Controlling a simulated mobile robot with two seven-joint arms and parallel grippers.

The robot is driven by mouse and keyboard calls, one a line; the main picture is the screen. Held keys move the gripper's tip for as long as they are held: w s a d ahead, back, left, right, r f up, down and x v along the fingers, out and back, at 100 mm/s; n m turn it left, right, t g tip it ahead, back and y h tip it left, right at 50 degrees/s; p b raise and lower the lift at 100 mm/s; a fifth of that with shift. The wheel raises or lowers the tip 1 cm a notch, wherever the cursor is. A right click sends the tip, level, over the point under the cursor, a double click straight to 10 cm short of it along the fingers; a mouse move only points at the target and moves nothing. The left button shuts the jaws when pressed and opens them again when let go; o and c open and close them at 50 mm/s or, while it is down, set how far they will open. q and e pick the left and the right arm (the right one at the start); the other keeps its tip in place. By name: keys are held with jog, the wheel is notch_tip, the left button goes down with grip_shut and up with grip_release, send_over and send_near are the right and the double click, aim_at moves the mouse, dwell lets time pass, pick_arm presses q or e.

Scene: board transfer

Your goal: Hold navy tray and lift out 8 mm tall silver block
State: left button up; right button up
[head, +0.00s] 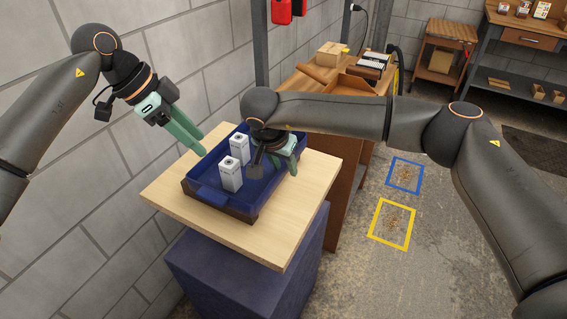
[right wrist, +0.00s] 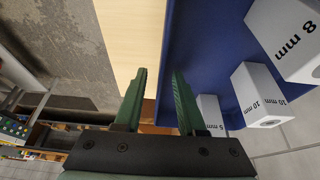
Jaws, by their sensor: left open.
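The navy tray (head: 208,196) sits on a light wooden tabletop. Several pale silver blocks stand upright in it. The nearest block (head: 231,174) matches the one marked 8 mm (right wrist: 288,38) in the right wrist view. My left gripper (head: 200,146) is open and empty, above the tray's left edge and apart from the blocks. My right gripper (head: 292,164) is at the tray's right side. In the right wrist view its fingers (right wrist: 160,78) are apart, one over the tabletop and one over the tray. Contact with the tray wall cannot be told.
The block marked 10 mm (right wrist: 259,95) stands behind the 8 mm one, and one marked 5 mm (right wrist: 210,115) is farther back, hidden in the head view. A grey block wall (head: 190,60) is close on the left. A workbench (head: 315,85) stands behind.

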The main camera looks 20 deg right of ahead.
grip_shut()
dwell(1.6)
